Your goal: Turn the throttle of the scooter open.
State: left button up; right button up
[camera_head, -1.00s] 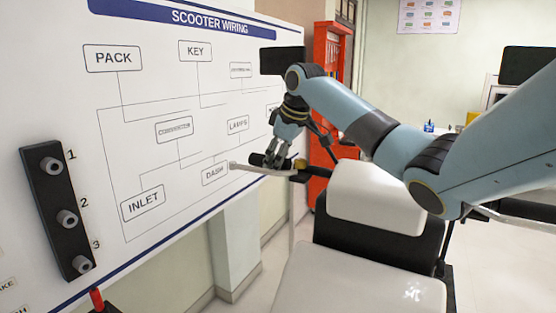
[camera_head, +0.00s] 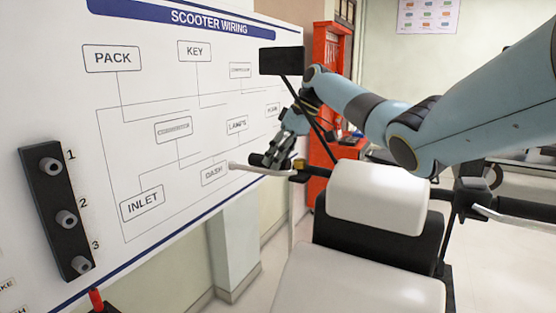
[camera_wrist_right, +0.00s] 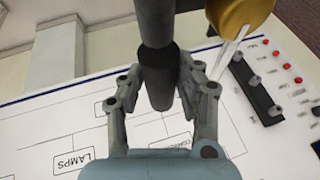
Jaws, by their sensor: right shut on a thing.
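The throttle is a dark grip (camera_head: 256,159) at the left end of the scooter's handlebar, in front of the wiring board. My right gripper (camera_head: 276,160) reaches down to it and is shut on it. In the right wrist view the grip (camera_wrist_right: 158,88) is a dark cylinder between the two fingers of my right gripper (camera_wrist_right: 160,70). The scooter (camera_head: 378,197) shows its white front panel. A pale lever (camera_head: 250,170) runs beside the grip. The grip's turn angle cannot be read. My left gripper is not in view.
A dark mirror (camera_head: 282,61) on a thin stalk stands close to my right wrist. The wiring board (camera_head: 120,160) is close on the left, with a black three-knob strip (camera_head: 58,213). An amber part (camera_wrist_right: 237,14) is near the gripper. A red cabinet (camera_head: 330,90) stands behind.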

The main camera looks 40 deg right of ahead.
jog(key=o, duration=1.2)
jog(key=shift+c, duration=0.2)
jog(key=v, duration=1.2)
jog(key=shift+s+f, duration=0.1)
jog(key=shift+f, duration=0.05)
